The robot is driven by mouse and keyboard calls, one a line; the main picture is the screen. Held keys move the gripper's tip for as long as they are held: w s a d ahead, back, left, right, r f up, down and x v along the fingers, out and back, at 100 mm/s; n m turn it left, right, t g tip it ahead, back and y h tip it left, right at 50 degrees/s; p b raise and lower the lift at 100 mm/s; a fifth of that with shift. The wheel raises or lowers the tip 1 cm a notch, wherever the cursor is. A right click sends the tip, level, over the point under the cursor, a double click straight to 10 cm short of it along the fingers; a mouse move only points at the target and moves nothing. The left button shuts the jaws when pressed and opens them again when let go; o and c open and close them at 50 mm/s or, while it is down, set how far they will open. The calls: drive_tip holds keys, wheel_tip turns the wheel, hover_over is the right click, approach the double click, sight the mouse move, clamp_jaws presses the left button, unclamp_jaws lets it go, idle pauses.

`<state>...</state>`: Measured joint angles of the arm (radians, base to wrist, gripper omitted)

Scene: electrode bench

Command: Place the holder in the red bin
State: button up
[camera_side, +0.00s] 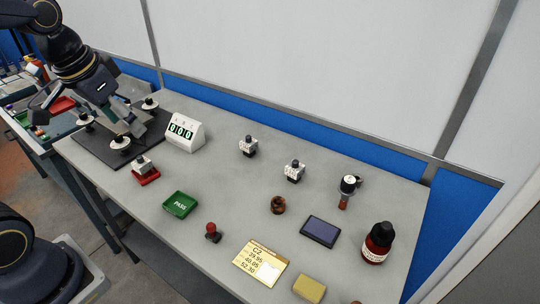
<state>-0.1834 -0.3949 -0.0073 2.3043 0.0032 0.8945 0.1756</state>
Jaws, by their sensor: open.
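A small red bin (147,180) stands on the left part of the bench. A white holder (143,163) with a dark top sits upright in or on it; how deep it rests is too small to tell. Two similar white holders with dark tops stand upright on the bench, one at mid-bench (248,147) and one to its right (294,171). My gripper (128,121) is over the black board at the left end, up and left of the red bin and apart from it. It is open, and its fingertips are partly hard to make out.
The black board (95,146) carries several round white pieces with dark knobs. A counter display (184,136) stands beside it. A green PASS tray (180,204), red-topped stamp (212,232), yellow card (260,262), dark pad (320,231) and brown bottle (377,243) stand rightward. Mid-bench has free room.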

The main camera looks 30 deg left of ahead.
drive_tip(key=s+d+t, duration=0.1)
drive_tip(key=s+d, duration=0.3)
drive_tip(key=s, duration=0.2)
drive_tip(key=shift+d+r+t+h, duration=0.35)
drive_tip(key=shift+d+t+h, duration=0.05)
